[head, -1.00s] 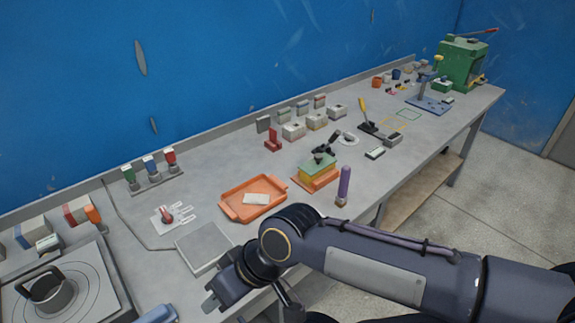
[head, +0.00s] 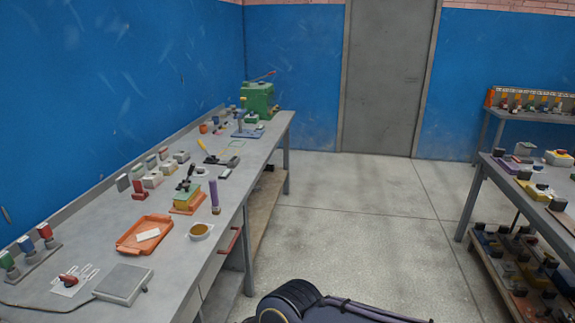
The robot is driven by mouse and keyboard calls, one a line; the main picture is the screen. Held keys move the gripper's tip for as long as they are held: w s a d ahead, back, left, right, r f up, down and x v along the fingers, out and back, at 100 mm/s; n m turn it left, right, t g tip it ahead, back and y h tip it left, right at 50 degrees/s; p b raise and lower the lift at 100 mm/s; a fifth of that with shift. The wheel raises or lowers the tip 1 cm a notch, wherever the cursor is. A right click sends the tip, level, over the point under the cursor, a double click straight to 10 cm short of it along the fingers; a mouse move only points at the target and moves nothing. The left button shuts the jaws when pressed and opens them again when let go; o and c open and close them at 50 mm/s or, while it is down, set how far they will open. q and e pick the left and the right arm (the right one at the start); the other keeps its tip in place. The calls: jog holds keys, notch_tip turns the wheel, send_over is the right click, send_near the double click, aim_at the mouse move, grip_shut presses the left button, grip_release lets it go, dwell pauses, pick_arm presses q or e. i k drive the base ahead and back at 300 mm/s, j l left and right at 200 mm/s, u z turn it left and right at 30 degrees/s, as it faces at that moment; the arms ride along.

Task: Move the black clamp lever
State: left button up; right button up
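A panel mould (head: 189,201) stands on the left workbench, with a green upper part over a yellow layer and an orange base. A small black clamp lever (head: 187,178) sits on top of it and rises at a slant. It is too small to tell exactly how far it is tilted. No gripper is near the mould. Only part of one of my dark arms shows at the bottom edge, and its gripper is out of the picture. My other gripper is also out of view.
An orange tray (head: 128,244) with a white piece, a cup of amber stuff (head: 199,231) and a purple-topped tool (head: 214,196) stand near the mould. A green machine (head: 258,98) is at the bench's far end. Another loaded table (head: 486,180) stands right. The floor between is clear.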

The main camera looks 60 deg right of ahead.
aim_at(193, 165)
jog(key=z, duration=1.25)
jog(key=i+u, duration=0.1)
jog(key=u, duration=0.25)
jog(key=l+u, duration=0.15)
jog(key=u, duration=0.25)
jog(key=i+l+u, duration=0.1)
jog(key=u, duration=0.25)
jog(key=i+l+u, duration=0.3)
jog(key=l, duration=0.25)
jog(key=l+u, duration=0.3)
jog(key=l, duration=0.3)
jog(key=i+l+u, duration=0.1)
jog(key=l+u, duration=0.2)
jog(key=l, duration=1.45)
jog(key=i+l+u, duration=0.1)
jog(key=l, duration=1.05)
